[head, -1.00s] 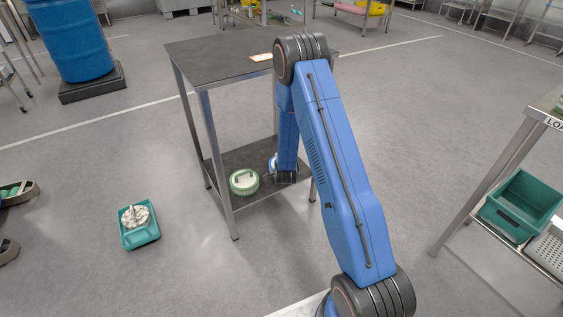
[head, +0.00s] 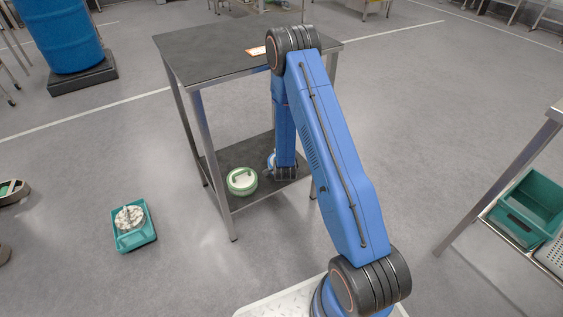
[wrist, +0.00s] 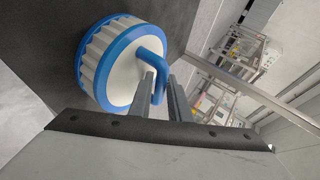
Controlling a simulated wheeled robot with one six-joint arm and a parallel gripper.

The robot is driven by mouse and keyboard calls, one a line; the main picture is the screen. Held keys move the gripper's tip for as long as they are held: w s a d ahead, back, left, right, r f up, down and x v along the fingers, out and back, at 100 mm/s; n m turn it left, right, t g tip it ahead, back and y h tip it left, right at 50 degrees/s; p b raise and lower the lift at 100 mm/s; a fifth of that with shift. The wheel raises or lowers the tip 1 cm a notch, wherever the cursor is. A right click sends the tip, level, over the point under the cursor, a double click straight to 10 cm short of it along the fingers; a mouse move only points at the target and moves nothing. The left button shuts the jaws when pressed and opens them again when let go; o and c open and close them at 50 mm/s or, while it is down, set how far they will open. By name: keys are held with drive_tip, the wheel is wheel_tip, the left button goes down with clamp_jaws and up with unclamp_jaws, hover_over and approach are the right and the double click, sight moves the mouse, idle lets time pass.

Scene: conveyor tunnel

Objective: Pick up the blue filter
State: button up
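The blue filter (wrist: 115,65) is a white ribbed drum with blue rims and a blue loop handle. It fills the upper left of the wrist view. In the head view only a sliver of the filter (head: 270,161) shows on the lower shelf (head: 246,152), left of my arm's end. My gripper (wrist: 160,78) has its two fingers close together on either side of the handle, and they appear shut on it. In the head view my gripper (head: 286,174) is low over the shelf; its fingers are hard to see there. I cannot tell whether the filter touches the shelf.
A green-rimmed filter (head: 242,181) sits left of the blue one on the same shelf. The table top (head: 215,55) and its legs stand close around my arm. A teal tray (head: 135,240) with a white part lies on the floor at left. A teal bin (head: 530,207) is at right.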

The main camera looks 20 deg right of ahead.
clamp_jaws()
idle(1.4)
